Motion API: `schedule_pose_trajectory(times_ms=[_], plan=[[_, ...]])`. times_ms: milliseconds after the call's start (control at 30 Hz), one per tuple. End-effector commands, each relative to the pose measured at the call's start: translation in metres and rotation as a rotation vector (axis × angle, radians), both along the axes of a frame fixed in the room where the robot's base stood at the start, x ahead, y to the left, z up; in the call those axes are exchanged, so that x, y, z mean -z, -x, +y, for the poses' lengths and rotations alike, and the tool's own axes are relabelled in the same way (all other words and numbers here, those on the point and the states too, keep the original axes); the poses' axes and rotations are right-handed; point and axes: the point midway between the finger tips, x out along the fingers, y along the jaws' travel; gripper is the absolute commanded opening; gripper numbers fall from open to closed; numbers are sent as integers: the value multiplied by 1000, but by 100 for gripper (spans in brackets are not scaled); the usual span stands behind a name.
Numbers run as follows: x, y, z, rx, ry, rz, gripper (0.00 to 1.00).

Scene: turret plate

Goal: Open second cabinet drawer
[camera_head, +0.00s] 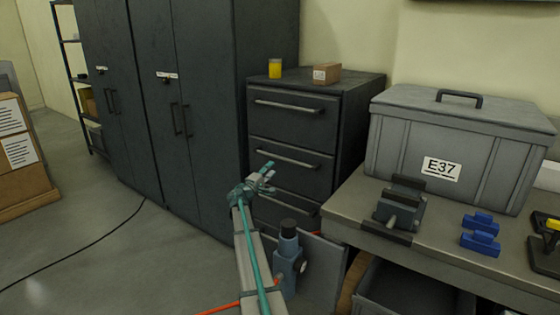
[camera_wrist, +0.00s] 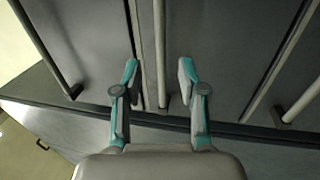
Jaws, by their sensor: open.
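The dark grey drawer cabinet (camera_head: 345,100) stands right of the tall lockers in the head view. Its second drawer (camera_head: 308,174) is shut, and its bar handle (camera_head: 290,154) runs across the front. My gripper (camera_head: 268,172) is in front of this drawer, its fingers spread. In the wrist view, my open gripper (camera_wrist: 158,74) has the middle handle (camera_wrist: 161,45) between its two fingers in the picture, with gaps on both sides. I cannot tell whether the fingertips reach past the bar in depth. The top drawer (camera_head: 290,122) is also shut.
A yellow cup (camera_head: 275,69) and a small brown box (camera_head: 327,74) stand on the cabinet. A workbench (camera_head: 450,250) at right carries a grey bin (camera_head: 450,145), a vise (camera_head: 400,207) and blue parts (camera_head: 480,233). Floor at left is mostly clear, with a black cable (camera_head: 95,240).

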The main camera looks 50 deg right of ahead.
Motion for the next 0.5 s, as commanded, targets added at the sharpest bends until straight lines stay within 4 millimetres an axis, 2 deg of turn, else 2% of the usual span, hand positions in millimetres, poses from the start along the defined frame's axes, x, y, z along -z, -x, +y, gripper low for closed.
schedule_pose_trajectory(times_ms=[167,500], plan=[[-4,-3,-20,1,-1,-1,41],[-15,-6,-77,2,-3,-2,41]])
